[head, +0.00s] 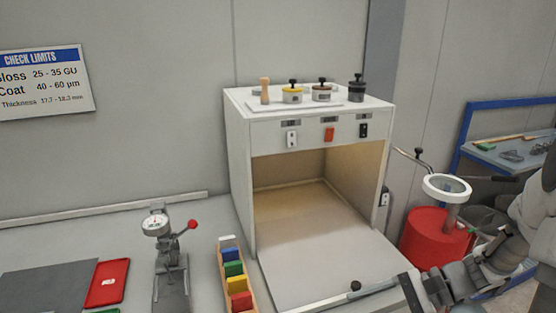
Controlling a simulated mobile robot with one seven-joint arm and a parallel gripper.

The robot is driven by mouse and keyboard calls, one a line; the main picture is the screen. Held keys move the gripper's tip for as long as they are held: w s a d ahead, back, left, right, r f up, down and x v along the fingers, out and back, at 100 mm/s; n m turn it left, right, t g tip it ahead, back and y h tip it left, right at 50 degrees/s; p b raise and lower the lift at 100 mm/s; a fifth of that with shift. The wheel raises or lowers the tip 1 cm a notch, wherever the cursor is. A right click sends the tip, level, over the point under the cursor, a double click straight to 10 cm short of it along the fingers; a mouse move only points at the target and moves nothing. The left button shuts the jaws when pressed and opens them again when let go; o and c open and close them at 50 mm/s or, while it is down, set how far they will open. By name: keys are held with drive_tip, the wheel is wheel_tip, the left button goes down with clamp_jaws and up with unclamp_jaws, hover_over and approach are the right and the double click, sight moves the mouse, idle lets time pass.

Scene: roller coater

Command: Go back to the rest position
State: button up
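My arm comes in from the right edge. Its end, with my gripper (412,292), is low at the right, by the front right corner of the white cabinet's lowered door (315,265). The fingers cannot be made out clearly, so I cannot tell whether they are open or shut, or whether they touch the door. The white cabinet (240,165) stands open in front, its lit chamber empty. A pale bar with a black knob (355,286) lies along the door's front edge.
Right of the cabinet are a red drum (425,235) with a round-topped device (447,187) and a blue-framed bench (500,150). On the left counter stand a dial gauge (157,224), a rack of coloured blocks (222,272) and a red tray (108,282). Several knobbed pots top the cabinet.

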drive_tip(key=s+a+r+n+t+h, duration=0.2)
drive_tip(key=s+r+n+h, duration=0.2)
drive_tip(key=r+n+h, duration=0.2)
drive_tip(key=s+a+r+n+t+h, duration=0.1)
drive_tip(key=s+r+n+t+h, duration=0.1)
drive_tip(key=s+r+n+h, duration=0.3)
drive_tip(key=shift+s+a+r+n+t+h, duration=0.3)
drive_tip(key=shift+a+r+n+h, duration=0.15)
drive_tip(key=shift+r+n, duration=1.1)
drive_tip(key=shift+r, duration=0.15)
